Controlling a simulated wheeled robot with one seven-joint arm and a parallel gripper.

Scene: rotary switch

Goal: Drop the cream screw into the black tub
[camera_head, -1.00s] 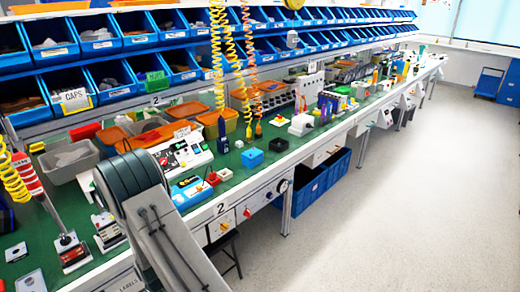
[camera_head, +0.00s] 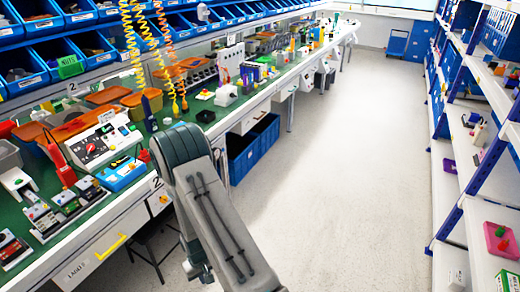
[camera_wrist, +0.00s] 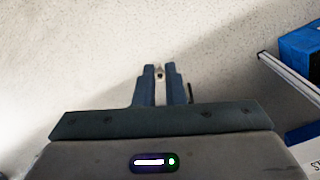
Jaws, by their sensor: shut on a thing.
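In the wrist view my gripper (camera_wrist: 160,74) points away over pale floor, its two fingers close together. A small pale piece, consistent with the cream screw (camera_wrist: 159,70), shows between the fingertips; little of it is visible. In the head view my arm crosses the lower middle and my gripper cannot be made out. A small black open-looking container, possibly the black tub (camera_head: 205,116), sits near the front edge of the green bench, just beyond the top of my arm. Its inside is too small to make out.
The green-topped bench (camera_head: 75,226) runs along the left, with a red-handled tool (camera_head: 62,160) and a blue device (camera_head: 121,174) on it. Blue bins (camera_head: 253,148) stand under it. A shelf rack (camera_head: 460,180) stands at the right. The floor aisle (camera_head: 345,170) between is clear.

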